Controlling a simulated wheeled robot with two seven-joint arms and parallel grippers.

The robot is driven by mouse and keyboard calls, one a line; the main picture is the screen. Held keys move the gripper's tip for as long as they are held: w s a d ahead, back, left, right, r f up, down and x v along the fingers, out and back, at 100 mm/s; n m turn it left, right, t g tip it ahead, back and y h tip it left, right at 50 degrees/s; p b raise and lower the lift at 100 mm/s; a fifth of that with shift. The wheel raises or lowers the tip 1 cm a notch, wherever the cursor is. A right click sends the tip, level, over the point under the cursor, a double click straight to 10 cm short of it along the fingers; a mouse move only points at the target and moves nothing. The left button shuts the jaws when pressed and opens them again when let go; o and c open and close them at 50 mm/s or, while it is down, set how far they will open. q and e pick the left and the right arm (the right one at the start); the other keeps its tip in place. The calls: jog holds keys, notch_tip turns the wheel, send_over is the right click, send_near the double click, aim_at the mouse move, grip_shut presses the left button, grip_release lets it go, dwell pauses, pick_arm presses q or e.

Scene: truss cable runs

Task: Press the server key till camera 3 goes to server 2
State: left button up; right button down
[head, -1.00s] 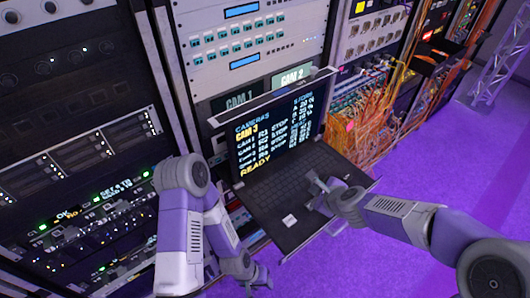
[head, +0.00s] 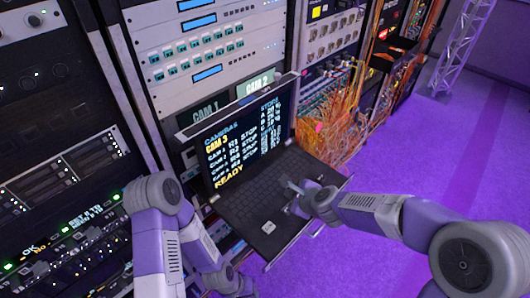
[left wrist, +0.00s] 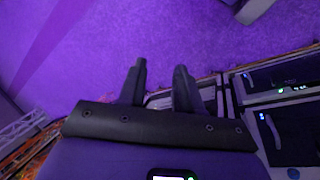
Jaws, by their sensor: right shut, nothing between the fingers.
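The console's fold-out screen (head: 245,145) is lit at the middle of the head view. It reads "CAMERAS", a yellow "CAM 3", several rows with "STOP", and a yellow "READY"; the small right column is too blurred to read. The black keyboard (head: 245,205) lies below it, with a pale square (head: 268,226) near its front edge. The server key cannot be told apart from the other keys. My right gripper (head: 289,187) is shut and empty over the keyboard's right part; contact cannot be told. My left gripper (left wrist: 160,88) has its fingers apart with nothing between them, low beside the rack.
Labels "CAM 1" (head: 205,112) and "CAM 2" (head: 257,83) sit behind the screen. Rack units with lit panels (head: 75,235) stand at left. Orange cables (head: 345,125) hang at right, near a truss (head: 462,45). The purple floor (head: 400,160) is clear at right.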

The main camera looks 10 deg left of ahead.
pick_arm(q)
grip_shut()
dwell(1.4)
